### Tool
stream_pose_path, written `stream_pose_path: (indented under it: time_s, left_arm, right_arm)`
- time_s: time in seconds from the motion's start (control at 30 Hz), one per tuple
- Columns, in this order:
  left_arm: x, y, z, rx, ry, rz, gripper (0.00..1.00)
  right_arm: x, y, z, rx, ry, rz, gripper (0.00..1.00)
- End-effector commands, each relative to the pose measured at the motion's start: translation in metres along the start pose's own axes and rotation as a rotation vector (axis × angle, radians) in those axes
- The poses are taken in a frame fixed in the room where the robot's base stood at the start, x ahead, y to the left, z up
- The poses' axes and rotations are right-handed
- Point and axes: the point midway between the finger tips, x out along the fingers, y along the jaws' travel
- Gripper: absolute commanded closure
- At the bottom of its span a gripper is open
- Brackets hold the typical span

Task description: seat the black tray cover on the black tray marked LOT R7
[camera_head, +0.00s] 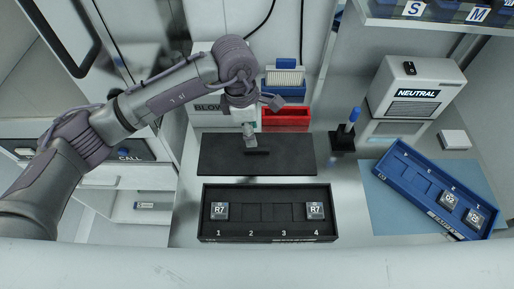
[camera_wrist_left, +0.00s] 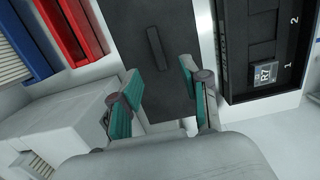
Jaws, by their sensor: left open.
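The black tray cover (camera_head: 222,161) lies flat on the bench behind the black tray (camera_head: 268,212), apart from it. A black bar handle (camera_head: 258,152) stands on the cover's middle. The tray is uncovered, with chips marked R7 in slot 1 (camera_head: 220,211) and slot 4 (camera_head: 315,211); the slots between look empty. My left gripper (camera_head: 250,143) is over the cover near the handle. In the left wrist view my left gripper (camera_wrist_left: 158,72) is open and empty, with the handle (camera_wrist_left: 155,48) beyond its fingertips. My right gripper is out of view.
A red bin (camera_head: 286,118) and a blue bin (camera_head: 285,86) stand behind the cover. A black stand with a blue-topped tool (camera_head: 343,136) is to the right. A tilted blue tray (camera_head: 413,176) holding chips lies on a blue mat (camera_head: 388,207). A NEUTRAL box (camera_head: 416,88) stands at back right.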

Motion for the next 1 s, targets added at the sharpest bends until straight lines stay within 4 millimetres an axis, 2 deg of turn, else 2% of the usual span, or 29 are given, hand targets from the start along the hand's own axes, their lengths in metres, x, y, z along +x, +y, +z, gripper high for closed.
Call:
stream_pose_path:
  time_s: [0.1,0.37,0.5,0.63,0.93,1.0]
  left_arm:
    - [0.018,-0.001,0.001,-0.001,0.0,-0.004,0.54]
    - [0.037,0.0,0.002,-0.001,0.0,-0.004,0.54]
    - [0.057,0.0,0.005,-0.001,0.001,-0.006,0.54]
    - [0.075,0.001,0.004,-0.001,0.0,-0.002,0.54]
    - [0.081,0.002,0.004,0.001,0.0,0.0,0.54]
    - [0.081,0.002,0.004,0.001,0.0,0.0,0.66]
  right_arm:
    - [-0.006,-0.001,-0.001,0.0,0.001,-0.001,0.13]
    - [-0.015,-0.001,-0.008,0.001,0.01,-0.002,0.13]
    - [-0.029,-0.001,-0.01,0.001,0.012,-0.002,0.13]
    - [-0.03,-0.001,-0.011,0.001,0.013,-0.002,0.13]
    - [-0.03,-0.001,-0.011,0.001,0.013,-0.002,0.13]
    - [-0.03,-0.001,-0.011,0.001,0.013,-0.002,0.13]
